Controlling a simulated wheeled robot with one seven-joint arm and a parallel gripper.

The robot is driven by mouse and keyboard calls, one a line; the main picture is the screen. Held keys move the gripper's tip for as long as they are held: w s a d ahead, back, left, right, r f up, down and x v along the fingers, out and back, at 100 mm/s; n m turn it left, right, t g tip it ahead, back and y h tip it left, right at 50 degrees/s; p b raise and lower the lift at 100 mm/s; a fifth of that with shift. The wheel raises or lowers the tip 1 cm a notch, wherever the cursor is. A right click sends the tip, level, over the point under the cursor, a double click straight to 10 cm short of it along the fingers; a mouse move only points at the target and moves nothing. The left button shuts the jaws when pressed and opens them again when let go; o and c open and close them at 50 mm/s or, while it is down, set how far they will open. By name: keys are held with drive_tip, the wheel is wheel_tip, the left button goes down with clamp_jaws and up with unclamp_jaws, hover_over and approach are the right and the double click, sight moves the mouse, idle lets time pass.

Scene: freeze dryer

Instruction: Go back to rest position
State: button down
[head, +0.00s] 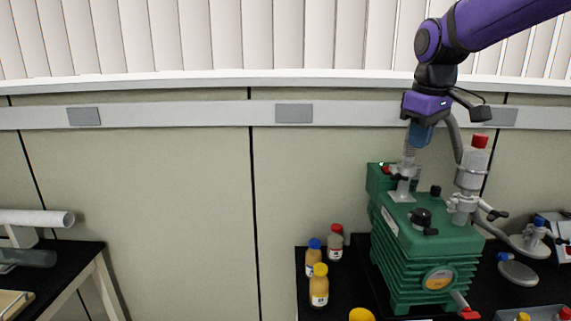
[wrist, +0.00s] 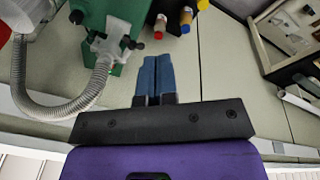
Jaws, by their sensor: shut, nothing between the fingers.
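My purple and black arm reaches in from the upper right in the head view. My gripper (head: 420,134) points down just above and behind the green pump (head: 425,245). In the wrist view its two blue fingers (wrist: 155,76) are together with nothing between them. The pump's metal fitting and grey hose (wrist: 75,105) lie left of the fingers in the wrist view. The fingertips appear close to the pump in the head view, but I cannot tell the exact gap.
Several capped bottles (head: 319,287) stand on the black bench left of the pump. A red-capped metal fitting (head: 471,168) rises from the pump near my arm. A wall rail (head: 180,115) runs behind. The space between the two benches is clear.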

drive_tip(key=s+d+f+m+t, duration=0.1)
drive_tip(key=s+f+m, duration=0.1)
drive_tip(key=s, duration=1.1)
drive_tip(key=s+d+f+m+t, duration=0.2)
drive_tip(key=s+m, duration=0.3)
drive_tip(key=s, duration=0.7)
drive_tip(key=shift+s+d+f, duration=0.25)
drive_tip(key=shift+s+f, duration=0.15)
